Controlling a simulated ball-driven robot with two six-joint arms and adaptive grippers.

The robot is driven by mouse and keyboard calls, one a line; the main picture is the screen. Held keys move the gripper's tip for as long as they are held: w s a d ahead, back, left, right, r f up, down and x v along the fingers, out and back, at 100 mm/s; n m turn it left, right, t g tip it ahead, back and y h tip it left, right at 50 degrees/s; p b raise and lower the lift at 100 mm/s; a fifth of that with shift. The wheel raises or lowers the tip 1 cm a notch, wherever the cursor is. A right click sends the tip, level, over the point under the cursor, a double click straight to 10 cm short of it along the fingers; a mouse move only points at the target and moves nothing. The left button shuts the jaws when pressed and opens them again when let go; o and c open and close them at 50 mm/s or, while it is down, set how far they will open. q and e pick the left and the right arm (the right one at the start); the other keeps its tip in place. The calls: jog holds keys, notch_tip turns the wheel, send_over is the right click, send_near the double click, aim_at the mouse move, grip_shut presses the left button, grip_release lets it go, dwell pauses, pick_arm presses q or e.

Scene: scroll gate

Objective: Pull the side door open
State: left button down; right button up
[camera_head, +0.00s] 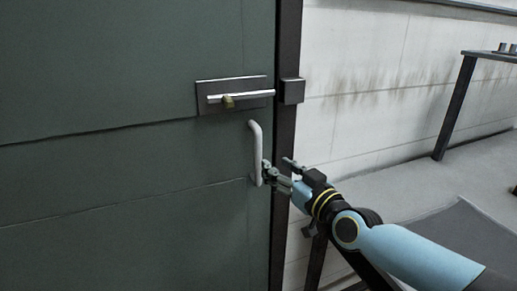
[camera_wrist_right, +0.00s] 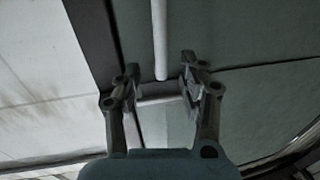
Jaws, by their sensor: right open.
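The dark green door (camera_head: 120,165) fills the left of the head view and appears shut against its dark frame (camera_head: 287,50). A pale vertical handle (camera_head: 255,145) is near its right edge. Above it, a silver bolt (camera_head: 250,94) with a small brass piece (camera_head: 228,102) lies across a dark plate (camera_head: 205,88); its right end is close to the frame's block. My right gripper (camera_head: 277,165) is open at the handle's lower part. In the right wrist view, the handle (camera_wrist_right: 159,40) lies between the spread fingers (camera_wrist_right: 160,70); contact is unclear. My left gripper is out of view.
The dark block (camera_head: 291,91) sits on the frame beside the bolt. A white wall (camera_head: 365,60) lies right of the door. A dark-legged table (camera_head: 455,110) with small items stands at the far right. Grey floor (camera_head: 410,185) shows below the wall.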

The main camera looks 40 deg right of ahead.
aim_at(260, 155)
jog(key=w+b, duration=0.1)
jog(key=w, duration=0.3)
jog(key=w+b, duration=0.1)
jog(key=w, duration=0.4)
jog(key=shift+d+f, duration=0.15)
jog(key=shift+f, duration=0.05)
jog(key=shift+c, duration=1.3)
grip_shut()
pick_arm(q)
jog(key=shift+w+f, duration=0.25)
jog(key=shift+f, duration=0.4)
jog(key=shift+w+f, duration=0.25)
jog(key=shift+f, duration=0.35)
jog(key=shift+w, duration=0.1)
